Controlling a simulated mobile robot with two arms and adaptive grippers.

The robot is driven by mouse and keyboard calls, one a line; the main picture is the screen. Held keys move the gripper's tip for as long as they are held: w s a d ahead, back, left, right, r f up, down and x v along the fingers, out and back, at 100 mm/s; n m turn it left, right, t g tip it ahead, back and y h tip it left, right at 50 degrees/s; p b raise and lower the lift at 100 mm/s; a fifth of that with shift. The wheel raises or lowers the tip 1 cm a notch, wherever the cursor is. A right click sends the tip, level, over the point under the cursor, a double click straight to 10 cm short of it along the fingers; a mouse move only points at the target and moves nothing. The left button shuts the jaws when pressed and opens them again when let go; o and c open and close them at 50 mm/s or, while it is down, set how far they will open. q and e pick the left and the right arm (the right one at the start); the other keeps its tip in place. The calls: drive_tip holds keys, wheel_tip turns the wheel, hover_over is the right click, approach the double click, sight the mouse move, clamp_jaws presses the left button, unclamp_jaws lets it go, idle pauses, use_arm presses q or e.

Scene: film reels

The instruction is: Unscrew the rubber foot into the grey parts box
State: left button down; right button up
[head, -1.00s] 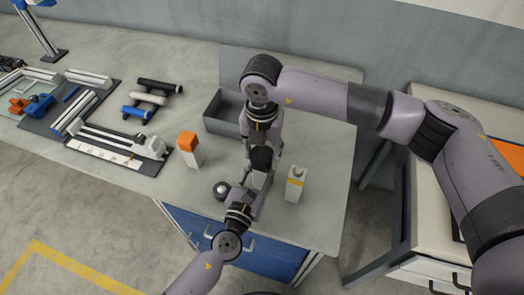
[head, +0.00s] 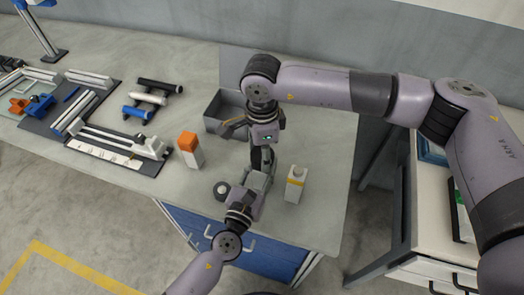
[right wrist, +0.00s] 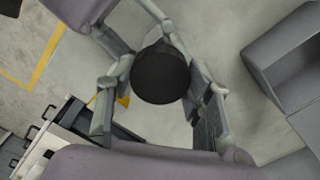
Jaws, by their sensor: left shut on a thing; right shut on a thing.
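The rubber foot (right wrist: 161,73) is a black round disc in the right wrist view, between the fingers of my right gripper (right wrist: 158,100). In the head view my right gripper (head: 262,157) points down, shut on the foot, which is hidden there. My left gripper (head: 262,172) reaches up from below and meets it just under the right one. It is shut on a part largely hidden by the two grippers. The grey parts box (head: 213,123) stands open on the table behind and left of the grippers; it also shows in the right wrist view (right wrist: 270,70).
An orange-topped white block (head: 190,150) stands left of the grippers, and a white carton-like block with a yellow band (head: 295,185) stands right. Trays and rollers fill the table's left. Its right end is clear.

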drive_tip(key=n, duration=1)
drive_tip(key=shift+r, duration=0.1)
drive_tip(key=n, duration=0.5)
drive_tip(key=shift+n, duration=0.4)
drive_tip(key=n, duration=0.4)
drive_tip(key=shift+n, duration=0.4)
drive_tip(key=shift+w, duration=0.1)
drive_tip(key=shift+r, duration=0.2)
drive_tip(key=shift+r, duration=0.95)
